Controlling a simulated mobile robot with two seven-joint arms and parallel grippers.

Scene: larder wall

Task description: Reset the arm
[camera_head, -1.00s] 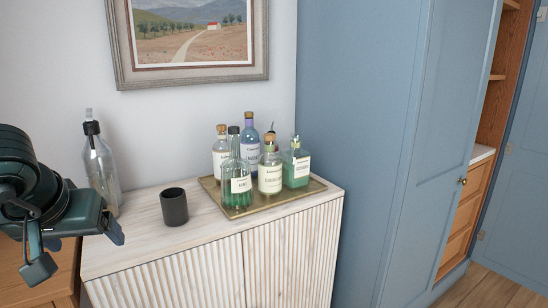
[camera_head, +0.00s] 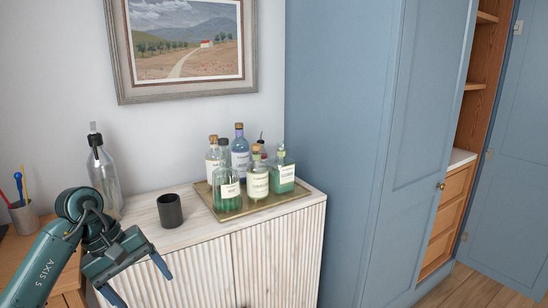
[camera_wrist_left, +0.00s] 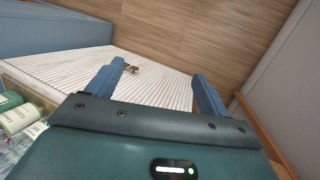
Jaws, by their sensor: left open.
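My left arm comes in from the left in the head view. Its gripper (camera_head: 146,284) is in front of the ribbed cabinet's front face, below the top's edge. The two blue fingers are apart with nothing between them. In the left wrist view the open gripper (camera_wrist_left: 158,88) faces the cabinet's ribbed doors and a small brass handle (camera_wrist_left: 131,68). The wood floor shows beyond. My right gripper is not in either view.
The cabinet top (camera_head: 190,232) holds a black cup (camera_head: 170,211), a clear bottle (camera_head: 103,170) and a brass tray (camera_head: 232,216) with several labelled bottles. A pen cup (camera_head: 25,217) stands at far left. A tall blue cupboard (camera_head: 340,130) stands right.

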